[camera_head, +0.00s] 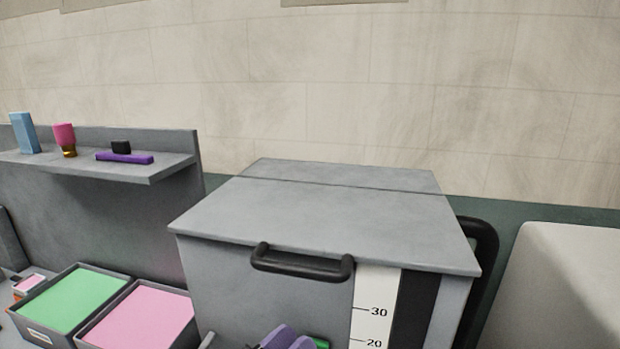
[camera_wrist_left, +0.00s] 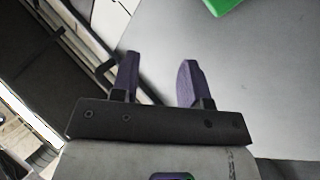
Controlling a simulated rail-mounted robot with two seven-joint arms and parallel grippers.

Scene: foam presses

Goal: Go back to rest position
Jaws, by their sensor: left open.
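My left gripper (camera_head: 290,338) shows at the bottom edge of the head view, with only its purple fingers and a bit of dark body visible. It is in front of the grey press box. In the left wrist view my left gripper (camera_wrist_left: 160,63) has its two purple fingers apart with nothing between them. A flat grey surface lies beyond them. A green thing (camera_wrist_left: 222,4) is cut off at the top of that view, clear of the fingers. My right gripper is in neither view.
The grey press box (camera_head: 330,215) has a closed lid, a black handle (camera_head: 300,263) and a number scale (camera_head: 374,310). Left are trays with a green sheet (camera_head: 70,300) and a pink sheet (camera_head: 140,318). A shelf (camera_head: 150,172) above holds small items. A pale block (camera_head: 565,285) stands right.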

